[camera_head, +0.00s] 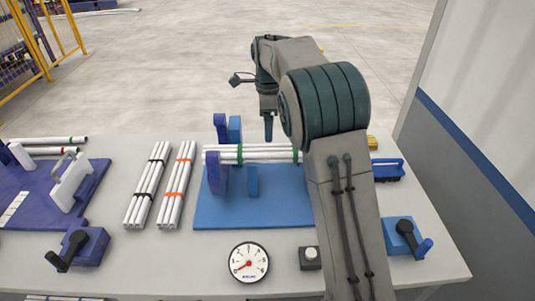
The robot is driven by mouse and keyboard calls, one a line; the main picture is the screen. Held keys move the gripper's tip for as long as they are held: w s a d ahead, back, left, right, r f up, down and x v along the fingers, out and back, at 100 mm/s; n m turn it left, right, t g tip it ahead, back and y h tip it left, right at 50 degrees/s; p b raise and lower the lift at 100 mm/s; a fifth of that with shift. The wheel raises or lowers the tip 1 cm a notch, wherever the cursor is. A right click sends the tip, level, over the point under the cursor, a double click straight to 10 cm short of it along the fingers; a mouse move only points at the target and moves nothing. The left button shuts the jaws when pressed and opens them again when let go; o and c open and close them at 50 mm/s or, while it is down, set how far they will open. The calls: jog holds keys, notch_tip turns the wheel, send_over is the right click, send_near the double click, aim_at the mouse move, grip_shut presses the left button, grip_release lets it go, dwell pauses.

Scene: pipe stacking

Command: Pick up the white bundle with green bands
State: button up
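The white bundle with green bands (262,153) is a set of white pipes lying left to right in a blue fixture (214,212). One green band shows near its left end and another near the arm, which hides its right end.
Two other white bundles lie left of the fixture, one with black bands (148,185) and one with orange bands (177,185).

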aim_at(268, 148)
notch_tip(268, 148, down, 10)
jog(key=shift+a+p, duration=0.1)
jog(key=shift+p, duration=0.75)
jog(key=c, duration=1.3)
